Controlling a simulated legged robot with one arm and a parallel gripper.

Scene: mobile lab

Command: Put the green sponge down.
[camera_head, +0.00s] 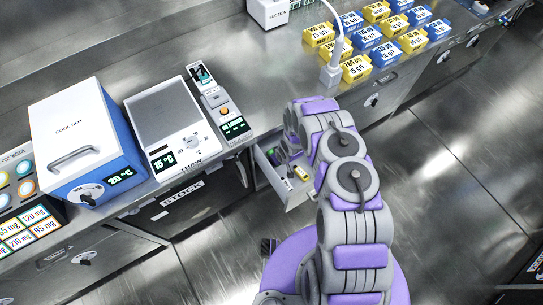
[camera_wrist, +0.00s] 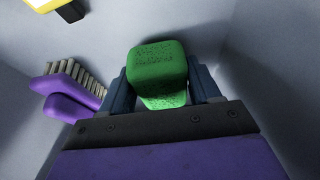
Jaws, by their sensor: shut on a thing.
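The green sponge (camera_wrist: 158,66) is in the middle of the wrist view, a block with a dotted, porous face. My gripper (camera_wrist: 160,90) is shut on it, one dark blue finger on each side. Pale grey walls and floor surround it in the wrist view. In the head view my arm reaches down to an open drawer (camera_head: 295,194) under the counter, and a bit of green shows inside it. My gripper is mostly hidden there by my arm. I cannot tell whether the sponge touches the drawer floor.
A purple brush (camera_wrist: 72,92) lies left of the sponge, and a yellow-and-black item (camera_wrist: 68,8) is at the upper left. On the counter (camera_head: 265,75) stand a cool box (camera_head: 85,130), a thaw plate (camera_head: 165,115) and several yellow and blue boxes (camera_head: 357,68).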

